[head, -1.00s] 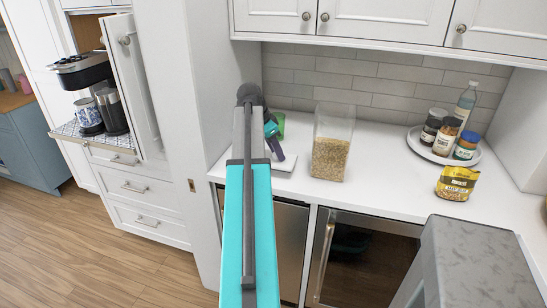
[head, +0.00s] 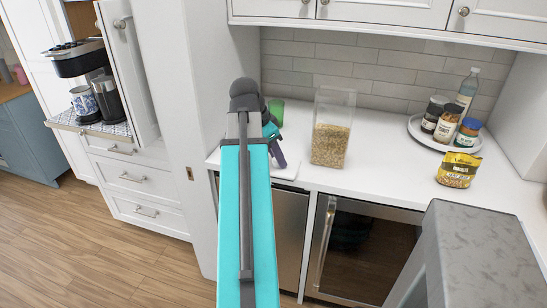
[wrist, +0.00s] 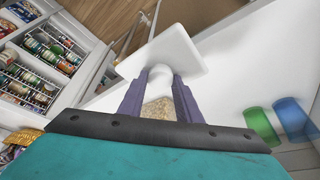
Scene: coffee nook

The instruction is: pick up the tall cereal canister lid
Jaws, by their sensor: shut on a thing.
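My gripper's purple fingers (wrist: 160,88) are shut on the round knob of a white, square lid (wrist: 172,42). The lid shows just past the fingertips in the wrist view. In the head view my gripper (head: 281,157) is over the left part of the counter, partly hidden behind my arm, and the lid is hard to make out there. The tall clear canister (head: 331,135), part filled with cereal, stands upright on the counter to the right of my gripper. Its top looks uncovered. Cereal (wrist: 158,108) also shows between the fingers in the wrist view.
A green cup (head: 276,110) stands behind my gripper; a green cup (wrist: 262,126) and a blue cup (wrist: 290,117) show in the wrist view. A round tray (head: 416,129) with jars and a bottle, and a yellow bag (head: 458,170), are to the right. Upper cabinets (head: 390,14) overhang the counter.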

